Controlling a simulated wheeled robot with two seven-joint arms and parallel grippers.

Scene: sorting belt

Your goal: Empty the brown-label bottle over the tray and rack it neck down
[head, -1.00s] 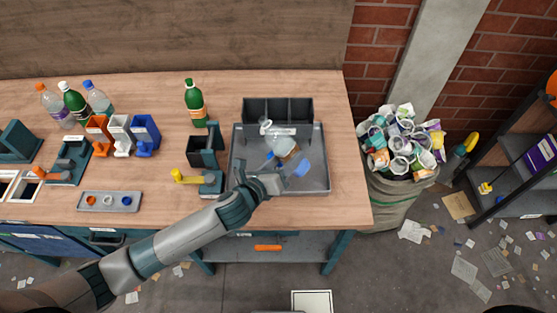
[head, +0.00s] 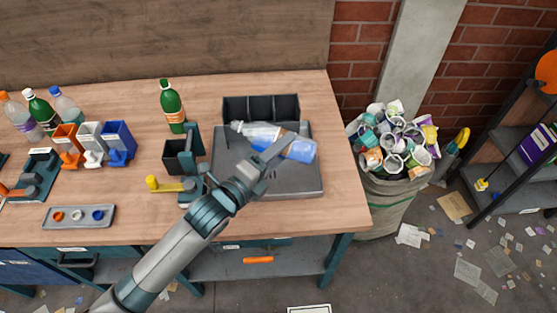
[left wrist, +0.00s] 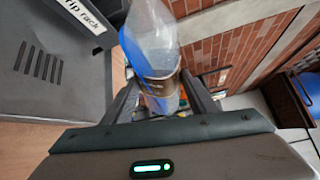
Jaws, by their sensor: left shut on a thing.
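The brown-label bottle (head: 262,133) is clear, with blue liquid inside. My left gripper (head: 274,151) is shut on it around the label and holds it above the grey tray (head: 306,188). In the head view it lies almost level, neck to the left and the blue liquid toward its base at the right. In the left wrist view the bottle (left wrist: 152,42) stands between the fingers, with its brown label partly hidden by them. The dark drip rack (head: 233,106) with three compartments stands at the tray's back edge. My right gripper is not in view.
A green bottle (head: 172,106) stands behind a dark fixture with a yellow handle (head: 165,184). Orange, white and blue holders (head: 117,143), more bottles and a small cap tray (head: 80,216) are at the left. A full waste sack (head: 388,202) stands right of the bench.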

